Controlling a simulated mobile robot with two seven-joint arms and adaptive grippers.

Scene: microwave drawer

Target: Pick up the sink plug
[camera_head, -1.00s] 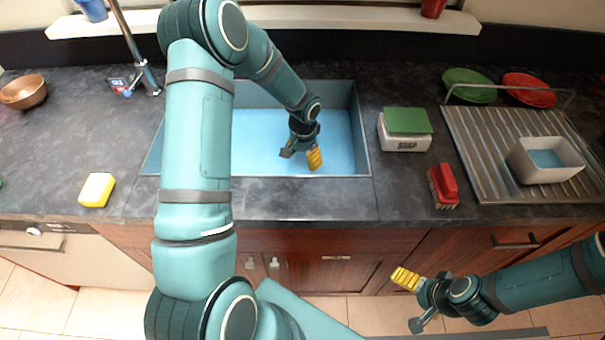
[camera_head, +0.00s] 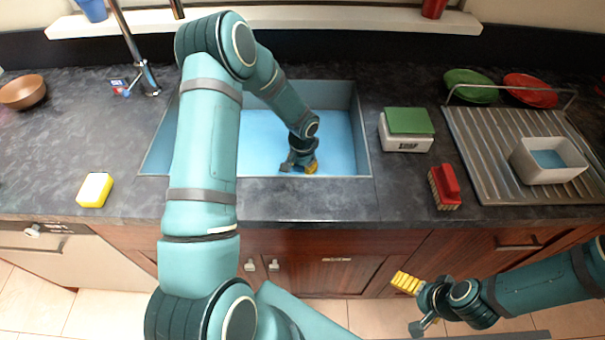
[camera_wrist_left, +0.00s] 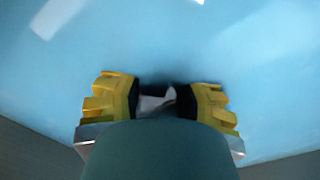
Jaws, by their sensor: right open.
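My left gripper (camera_head: 298,169) reaches down into the blue-lined sink (camera_head: 345,130), near its front wall. In the left wrist view my left gripper (camera_wrist_left: 160,98) has its two yellow fingers apart, with a small dark and whitish thing (camera_wrist_left: 152,102) between them. It may be the sink plug, but it is mostly hidden by the gripper body. I cannot tell whether the fingers press on it. No plug shows clearly in the head view. My right gripper (camera_head: 413,305) is open and empty, in front of the counter.
A soap box (camera_head: 404,143) and a red brush (camera_head: 444,187) stand right of the sink. A drying rack (camera_head: 480,150) holds a white tub (camera_head: 548,165) and plates. A yellow sponge (camera_head: 95,190), a copper bowl (camera_head: 22,92) and the tap (camera_head: 135,55) are left of it.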

